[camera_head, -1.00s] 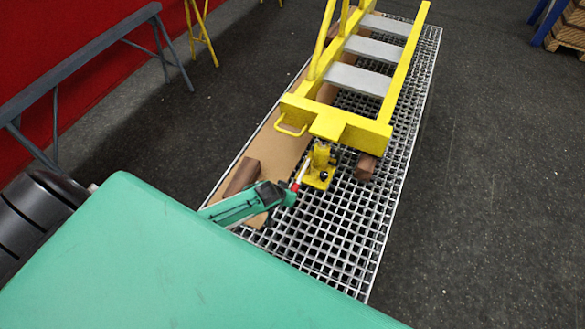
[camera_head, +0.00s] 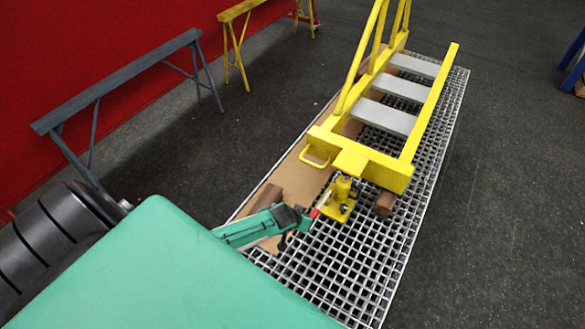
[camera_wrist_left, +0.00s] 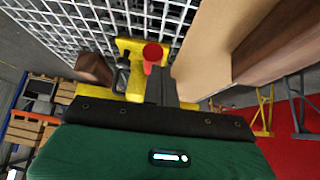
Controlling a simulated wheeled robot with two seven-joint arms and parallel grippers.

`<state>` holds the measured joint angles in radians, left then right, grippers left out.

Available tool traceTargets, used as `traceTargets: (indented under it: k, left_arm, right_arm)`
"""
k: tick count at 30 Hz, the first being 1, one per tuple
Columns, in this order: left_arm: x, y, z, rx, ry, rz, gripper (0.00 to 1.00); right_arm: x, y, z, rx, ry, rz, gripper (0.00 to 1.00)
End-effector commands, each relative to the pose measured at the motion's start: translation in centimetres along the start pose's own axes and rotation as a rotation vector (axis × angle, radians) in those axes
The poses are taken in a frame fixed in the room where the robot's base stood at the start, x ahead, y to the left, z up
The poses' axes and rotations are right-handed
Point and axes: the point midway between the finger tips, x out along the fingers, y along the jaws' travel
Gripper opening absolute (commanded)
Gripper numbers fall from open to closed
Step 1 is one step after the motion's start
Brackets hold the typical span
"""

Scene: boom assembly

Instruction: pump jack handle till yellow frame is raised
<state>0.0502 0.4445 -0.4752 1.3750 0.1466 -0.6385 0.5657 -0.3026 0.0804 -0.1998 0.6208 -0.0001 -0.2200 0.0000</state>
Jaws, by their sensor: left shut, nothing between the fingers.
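The yellow frame (camera_head: 385,169) with grey steps lies tilted over a metal grating, its near end above the yellow jack (camera_head: 340,203). The jack's handle (camera_head: 316,213) has a red tip and points toward my left gripper. In the left wrist view the round red tip (camera_wrist_left: 152,52) is just beyond the fingers, with the yellow jack body (camera_wrist_left: 133,84) behind it. My left gripper (camera_head: 305,218) is shut and empty, close beside the handle tip; I cannot tell whether they touch. The jack's contact with the frame is partly hidden. My right gripper is not in view.
A brown block (camera_head: 384,205) lies near the frame's near right corner. Another brown block (camera_head: 267,197) lies on a cardboard-coloured board (camera_head: 300,182) at left. A grey trestle (camera_head: 120,78) and yellow trestle (camera_head: 238,12) stand by the red wall.

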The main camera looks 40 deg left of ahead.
Motion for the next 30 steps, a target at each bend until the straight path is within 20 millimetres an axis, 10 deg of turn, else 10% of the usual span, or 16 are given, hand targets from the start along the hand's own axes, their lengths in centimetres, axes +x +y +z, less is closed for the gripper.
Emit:
traceTargets:
  k: [18,30]
  left_arm:
    - [-8.1,0.0,1.0,0.001,0.000,0.001,0.00]
    - [-8.9,0.0,0.9,0.001,0.000,0.000,0.00]
  right_arm:
    - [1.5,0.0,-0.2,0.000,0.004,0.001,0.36]
    - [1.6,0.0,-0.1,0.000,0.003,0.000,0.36]
